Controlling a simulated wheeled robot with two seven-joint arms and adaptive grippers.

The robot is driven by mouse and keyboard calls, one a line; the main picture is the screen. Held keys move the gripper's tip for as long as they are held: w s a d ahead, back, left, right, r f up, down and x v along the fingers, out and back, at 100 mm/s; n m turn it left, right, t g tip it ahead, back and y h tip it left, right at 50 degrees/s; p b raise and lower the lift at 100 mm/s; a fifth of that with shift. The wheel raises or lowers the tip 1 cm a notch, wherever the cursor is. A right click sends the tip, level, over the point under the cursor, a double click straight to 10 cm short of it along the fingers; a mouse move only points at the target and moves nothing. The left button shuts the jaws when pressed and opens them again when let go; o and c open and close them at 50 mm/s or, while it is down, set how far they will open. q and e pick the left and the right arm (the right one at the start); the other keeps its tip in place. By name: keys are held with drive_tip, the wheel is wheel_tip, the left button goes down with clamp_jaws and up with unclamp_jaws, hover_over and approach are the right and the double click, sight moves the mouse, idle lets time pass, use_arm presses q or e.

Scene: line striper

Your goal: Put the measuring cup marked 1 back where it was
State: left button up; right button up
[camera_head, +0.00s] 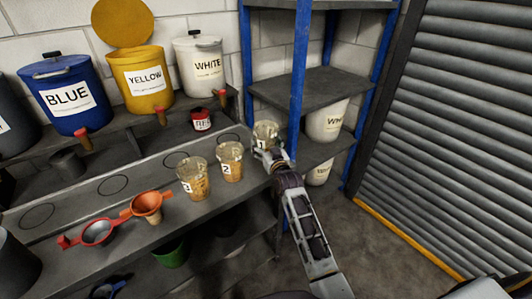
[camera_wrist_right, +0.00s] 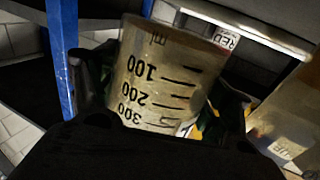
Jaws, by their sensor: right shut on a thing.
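The measuring cup marked 1 (camera_head: 266,130) is a clear cup at the right end of the grey bench, beside the blue rack post. My right gripper (camera_head: 268,150) is shut on it. Drawn circles mark the bench, one (camera_head: 113,185) bare. My left gripper is not in view.
The blue post (camera_head: 298,75) stands close to my right gripper.

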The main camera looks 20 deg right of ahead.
drive_tip(key=shift+f, duration=0.1)
drive_tip(key=shift+f, duration=1.75)
drive_tip(key=shift+f, duration=0.15)
drive_tip(key=o, duration=1.3)
drive_tip(key=s, duration=1.2)
drive_tip(key=shift+d, duration=0.25)
